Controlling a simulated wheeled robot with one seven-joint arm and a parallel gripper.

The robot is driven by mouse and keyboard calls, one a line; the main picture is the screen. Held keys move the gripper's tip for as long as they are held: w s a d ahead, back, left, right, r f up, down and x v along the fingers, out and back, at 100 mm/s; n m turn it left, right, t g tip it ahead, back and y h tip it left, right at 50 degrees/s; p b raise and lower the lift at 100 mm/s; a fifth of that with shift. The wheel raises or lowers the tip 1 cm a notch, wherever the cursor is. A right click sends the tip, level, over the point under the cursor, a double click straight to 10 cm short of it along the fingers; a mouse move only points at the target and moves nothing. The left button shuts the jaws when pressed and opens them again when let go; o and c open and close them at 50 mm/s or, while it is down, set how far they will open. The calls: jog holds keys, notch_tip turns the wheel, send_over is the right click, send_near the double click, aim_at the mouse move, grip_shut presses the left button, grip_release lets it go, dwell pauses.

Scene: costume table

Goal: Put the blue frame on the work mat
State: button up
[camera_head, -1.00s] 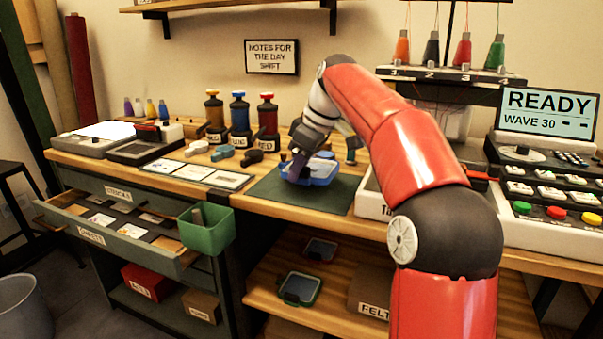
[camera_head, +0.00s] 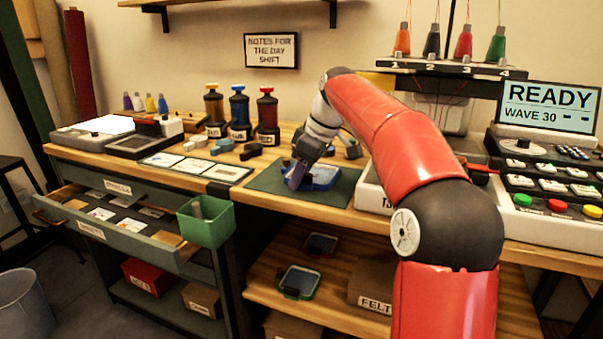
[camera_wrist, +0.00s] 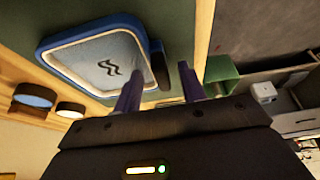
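The blue frame (camera_head: 322,177), with a pale printed panel, lies on the dark green work mat (camera_head: 268,183). In the wrist view the frame (camera_wrist: 95,58) fills the upper left, with mat (camera_wrist: 184,30) showing beside it. It looks flat on the mat. My gripper (camera_head: 294,183) is low at the frame's left side. In the wrist view my gripper's purple fingers (camera_wrist: 160,88) are apart. The frame's dark grip block lies at or just beyond the gap between them, and green shows between block and right finger. Exact contact is hidden.
Ink bottles (camera_head: 239,112) and small blocks (camera_head: 222,146) stand behind the mat. A green bin (camera_head: 207,222) hangs at the open drawer (camera_head: 110,228) at left. Another frame (camera_head: 300,283) lies on the lower shelf.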

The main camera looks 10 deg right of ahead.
jog(key=shift+r, duration=0.1)
jog(key=p+v, duration=0.2)
jog(key=v, duration=1)
jog(key=s+a+f+m+t+h, duration=0.1)
jog(key=s+a+f+m, duration=0.15)
jog(key=s, duration=0.25)
jog(key=s+a+f+m+h, duration=0.2)
jog(key=s+a, duration=0.2)
jog(key=s, duration=0.2)
jog(key=s+d+f+m+t, duration=0.1)
jog(key=s+f+m, duration=0.5)
jog(key=s+f, duration=1.2)
jog(key=shift+s+d+t+h, duration=0.3)
jog(key=shift+d+t, duration=0.1)
jog(key=shift+d, duration=0.15)
